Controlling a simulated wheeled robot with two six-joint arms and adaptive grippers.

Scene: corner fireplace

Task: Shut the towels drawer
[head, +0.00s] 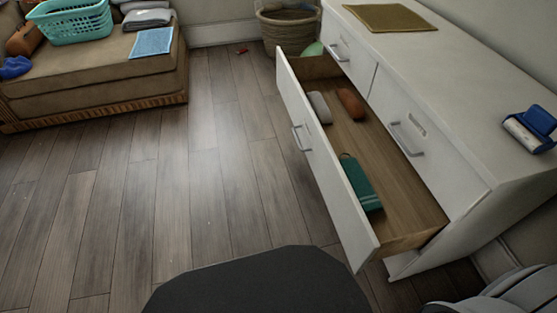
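A white dresser (470,133) stands at the right. Its wide lower drawer (330,170) is pulled well out and its wooden inside shows. I cannot read any label that marks it as the towels drawer. In it lie a teal, book-like item (360,183) near the front end, a grey rolled item (320,108) and a brown rolled item (351,103) farther back, and a light green item (313,50) at the far end. The drawer's front has a metal handle (298,138). Neither of my grippers can be made out in the head view.
Two upper drawers with handles (408,139) look shut. A mat (390,17) and a blue-and-white item (530,128) lie on the dresser top. A wicker basket (287,28) stands behind. A brown couch (95,80) is at the left. The wood floor (200,170) between is clear, except a small red item (241,51).

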